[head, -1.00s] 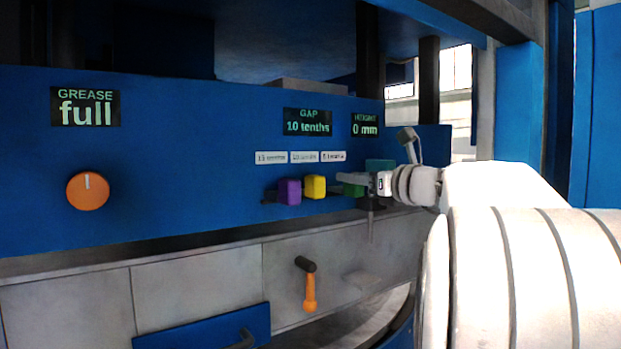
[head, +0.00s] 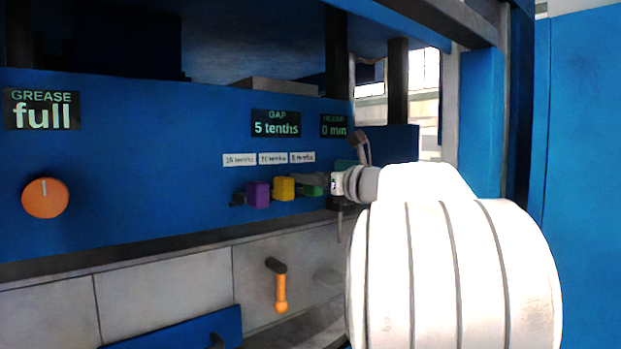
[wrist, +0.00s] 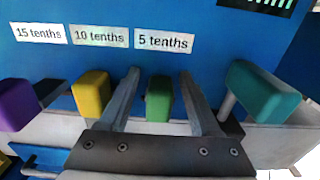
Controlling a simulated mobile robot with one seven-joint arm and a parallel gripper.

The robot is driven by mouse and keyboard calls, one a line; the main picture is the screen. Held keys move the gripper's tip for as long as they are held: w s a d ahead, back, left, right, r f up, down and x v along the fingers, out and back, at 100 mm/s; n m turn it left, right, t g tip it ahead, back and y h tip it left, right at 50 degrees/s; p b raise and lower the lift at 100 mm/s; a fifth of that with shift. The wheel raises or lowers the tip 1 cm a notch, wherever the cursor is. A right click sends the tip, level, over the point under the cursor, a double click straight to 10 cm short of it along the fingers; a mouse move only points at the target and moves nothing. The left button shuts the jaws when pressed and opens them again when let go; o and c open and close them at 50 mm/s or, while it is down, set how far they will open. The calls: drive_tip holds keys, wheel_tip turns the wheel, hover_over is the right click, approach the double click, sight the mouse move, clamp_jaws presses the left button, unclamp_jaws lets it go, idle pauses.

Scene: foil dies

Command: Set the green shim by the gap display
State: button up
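The gap display (head: 276,123) reads 5 tenths. The green shim (wrist: 159,98) is under the "5 tenths" label (wrist: 164,41) in the wrist view. It also shows in the head view (head: 311,188), partly hidden by my gripper. My gripper (wrist: 160,75) is open, with one finger on each side of the green shim and a visible space on both sides. The yellow shim (wrist: 91,94) is to its left under the "10 tenths" label (wrist: 99,36). The purple shim (wrist: 18,104) is further left, near the "15 tenths" label (wrist: 38,34).
A teal block (wrist: 262,92) on a stem stands close to the right of my gripper. An orange knob (head: 46,198) is at the left below the grease display (head: 41,109), which reads full. The height display (head: 334,126) reads 0 mm. An orange-handled lever (head: 281,288) hangs below.

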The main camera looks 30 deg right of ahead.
drive_tip(key=shift+s, duration=0.1)
drive_tip(key=s+d+b, duration=0.2)
drive_tip(key=s, duration=1.5)
drive_tip(key=shift+s+d, duration=0.15)
drive_tip(key=shift+d, duration=0.1)
drive_tip(key=shift+a, duration=0.1)
drive_tip(key=w+a+f+n+g+y, duration=0.1)
drive_tip(key=a+f+n+g, duration=0.2)
drive_tip(key=a+f+n, duration=0.45)
drive_tip(key=w+a+f+n+g+y, duration=0.1)
drive_tip(key=a+f+n+g+y, duration=0.25)
drive_tip(key=a, duration=0.75)
drive_tip(key=s+a+f+n+g+h, duration=0.2)
drive_tip(key=s+a+f+n+h, duration=0.1)
drive_tip(key=s+f+n, duration=0.4)
drive_tip(key=s+a+f+n+g+h, duration=0.3)
drive_tip(key=s+f+n, duration=0.4)
drive_tip(key=f+n, duration=0.6)
drive_tip(key=a+n+h, duration=0.1)
drive_tip(key=a+n, duration=0.1)
drive_tip(key=n, duration=0.1)
drive_tip(key=shift+s+a+g, duration=0.3)
drive_tip(key=shift+s+g, duration=0.05)
